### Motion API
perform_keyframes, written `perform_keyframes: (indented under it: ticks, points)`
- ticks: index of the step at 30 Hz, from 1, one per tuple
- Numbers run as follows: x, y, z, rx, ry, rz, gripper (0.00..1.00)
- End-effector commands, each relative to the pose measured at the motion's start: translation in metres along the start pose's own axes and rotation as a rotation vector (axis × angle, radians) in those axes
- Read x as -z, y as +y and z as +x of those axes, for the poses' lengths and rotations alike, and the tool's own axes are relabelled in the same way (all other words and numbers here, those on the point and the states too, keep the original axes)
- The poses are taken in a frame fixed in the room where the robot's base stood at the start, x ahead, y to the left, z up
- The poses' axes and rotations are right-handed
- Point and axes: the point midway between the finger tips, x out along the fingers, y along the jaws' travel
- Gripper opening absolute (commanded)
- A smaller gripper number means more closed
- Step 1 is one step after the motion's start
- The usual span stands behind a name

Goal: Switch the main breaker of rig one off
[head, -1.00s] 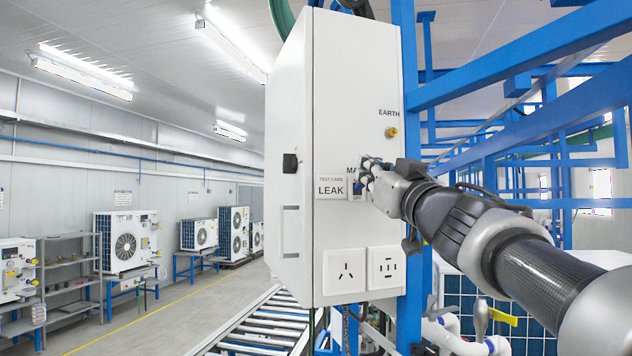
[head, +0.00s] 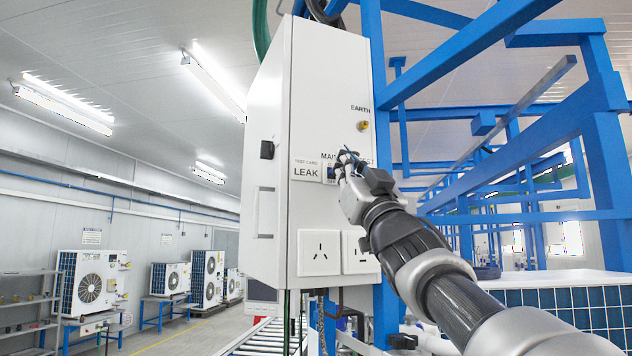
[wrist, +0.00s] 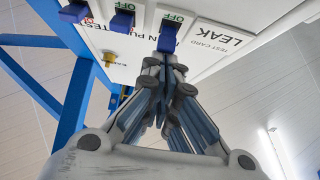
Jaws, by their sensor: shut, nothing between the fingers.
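The rig's white cabinet (head: 325,75) carries a LEAK card (head: 306,169) and a MAIN label to its right. In the wrist view, the main breaker's blue toggle (wrist: 167,40) stands beside the LEAK card (wrist: 217,36), with a green OFF mark on the far side of the toggle. My gripper (wrist: 160,66) is shut and empty, its tips close to this toggle; I cannot tell whether they touch. In the head view my gripper (head: 343,166) covers much of the breaker row. Whether the toggle is up or down is not clear.
Two more blue toggles, one in the middle (wrist: 122,20) and one at the edge (wrist: 74,11), sit in the same row. Sockets (head: 319,252) are below, and a brass earth terminal (head: 363,125) is above. Blue frame beams (head: 470,45) stand close on the right.

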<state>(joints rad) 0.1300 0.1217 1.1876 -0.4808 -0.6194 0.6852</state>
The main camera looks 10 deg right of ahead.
Motion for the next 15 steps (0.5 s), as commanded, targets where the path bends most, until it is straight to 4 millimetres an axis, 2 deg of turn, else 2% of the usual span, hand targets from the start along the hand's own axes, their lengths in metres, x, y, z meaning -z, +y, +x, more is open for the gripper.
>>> perform_keyframes:
  ticks: [1,15]
  points:
    - [-0.0086,0.0007,-0.0035,-0.001,0.011,0.002,0.00]
    - [-0.0044,0.0001,-0.0054,0.000,0.042,0.000,0.00]
